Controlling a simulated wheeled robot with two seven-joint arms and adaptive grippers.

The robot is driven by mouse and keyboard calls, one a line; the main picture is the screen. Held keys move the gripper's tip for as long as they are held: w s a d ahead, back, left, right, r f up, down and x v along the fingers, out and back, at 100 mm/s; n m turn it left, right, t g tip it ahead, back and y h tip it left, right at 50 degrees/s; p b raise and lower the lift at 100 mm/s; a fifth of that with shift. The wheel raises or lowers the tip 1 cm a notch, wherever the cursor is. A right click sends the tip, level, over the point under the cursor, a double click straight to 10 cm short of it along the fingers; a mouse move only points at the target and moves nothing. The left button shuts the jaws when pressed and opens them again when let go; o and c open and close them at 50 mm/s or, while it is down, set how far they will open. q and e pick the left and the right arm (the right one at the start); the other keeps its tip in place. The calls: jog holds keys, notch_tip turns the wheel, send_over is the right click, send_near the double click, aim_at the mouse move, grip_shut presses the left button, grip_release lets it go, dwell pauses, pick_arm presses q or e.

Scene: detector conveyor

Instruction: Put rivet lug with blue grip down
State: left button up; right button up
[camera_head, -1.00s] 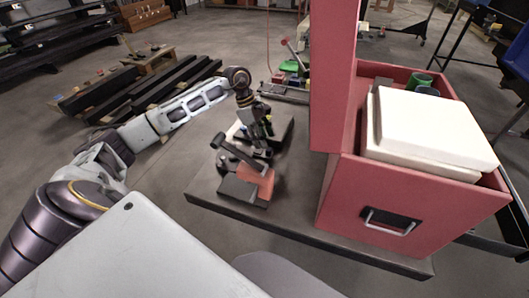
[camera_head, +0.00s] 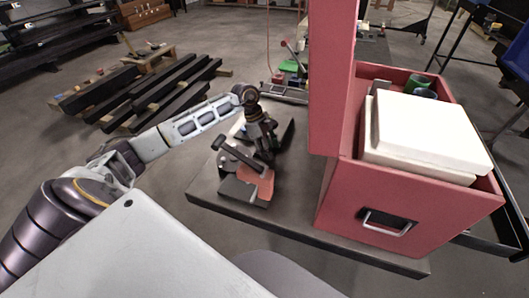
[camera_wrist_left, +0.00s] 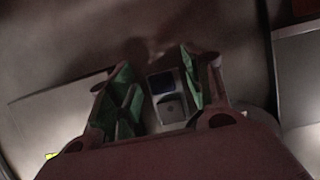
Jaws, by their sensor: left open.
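A small pale grey lug with a dark blue part, apparently the rivet lug with blue grip (camera_wrist_left: 169,98), shows between my fingers in the left wrist view. I cannot tell from this view whether it touches anything. My left gripper (camera_wrist_left: 155,98) is open, with green pads on either side of the lug. In the head view my left gripper (camera_head: 266,152) points down over the dark platform (camera_head: 290,222), just behind a black and red tool. The lug cannot be made out there. My right gripper is not in view.
The black and red tool (camera_head: 240,172) stands close in front of my left gripper. A tall red box (camera_head: 385,205) with a handle and white slabs (camera_head: 425,135) stands to the right. Dark beams (camera_head: 160,92) lie on the floor at the back left.

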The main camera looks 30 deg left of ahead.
pick_arm(q)
jog(key=shift+d+f, duration=0.1)
jog(key=shift+f, duration=0.1)
grip_shut()
dwell(0.5)
